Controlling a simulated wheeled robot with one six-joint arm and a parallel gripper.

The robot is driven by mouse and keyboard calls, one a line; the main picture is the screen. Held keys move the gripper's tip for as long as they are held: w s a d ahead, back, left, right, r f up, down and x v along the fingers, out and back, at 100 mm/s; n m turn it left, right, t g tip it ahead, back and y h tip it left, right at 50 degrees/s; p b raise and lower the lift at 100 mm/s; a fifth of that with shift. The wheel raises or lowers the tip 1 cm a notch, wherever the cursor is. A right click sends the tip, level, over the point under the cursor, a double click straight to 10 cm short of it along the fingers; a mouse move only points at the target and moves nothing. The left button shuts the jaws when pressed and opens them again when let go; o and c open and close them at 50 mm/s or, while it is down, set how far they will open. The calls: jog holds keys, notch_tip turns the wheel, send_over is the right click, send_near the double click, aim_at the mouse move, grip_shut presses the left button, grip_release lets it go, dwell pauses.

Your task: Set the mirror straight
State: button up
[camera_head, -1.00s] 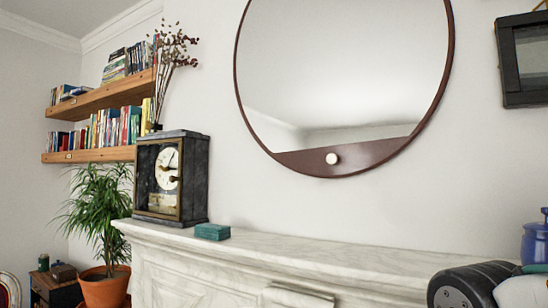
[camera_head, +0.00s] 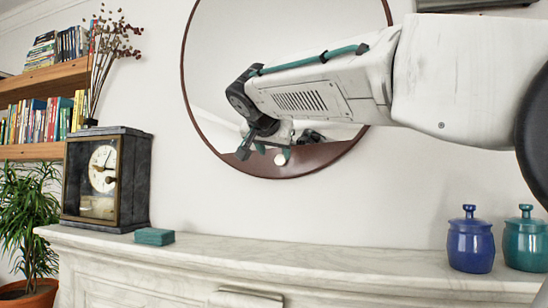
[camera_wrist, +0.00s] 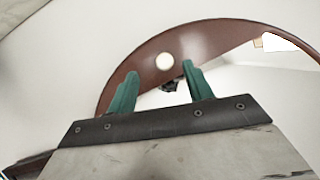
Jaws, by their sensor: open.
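The round mirror (camera_head: 184,65) hangs on the wall, with a thin dark-brown frame and a brown panel across its bottom. A round white knob (camera_head: 280,160) sits on that panel. The panel's top edge rises to the right, so the mirror looks tilted. My gripper (camera_head: 264,152) is in front of the lower mirror, by the knob. In the wrist view my gripper's (camera_wrist: 161,69) green fingers are apart with nothing between them. The knob (camera_wrist: 164,62) shows beyond the gap, near the fingertips. Contact cannot be told. My arm hides part of the mirror's right side.
Below is a marble mantel (camera_head: 300,256). It bears a dark clock (camera_head: 105,180), a small teal box (camera_head: 154,237), a blue jar (camera_head: 471,240) and a teal jar (camera_head: 525,240). Bookshelves (camera_head: 45,83) and a plant (camera_head: 25,215) are at the left. The mantel's middle is clear.

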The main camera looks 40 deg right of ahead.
aim_at(279, 159)
jog(key=shift+m+h, duration=0.3)
jog(key=x, duration=0.2)
jog(key=r+x, duration=0.1)
jog(key=x, duration=0.5)
jog(key=shift+w+d+r, duration=0.1)
jog(key=shift+w+r, duration=0.2)
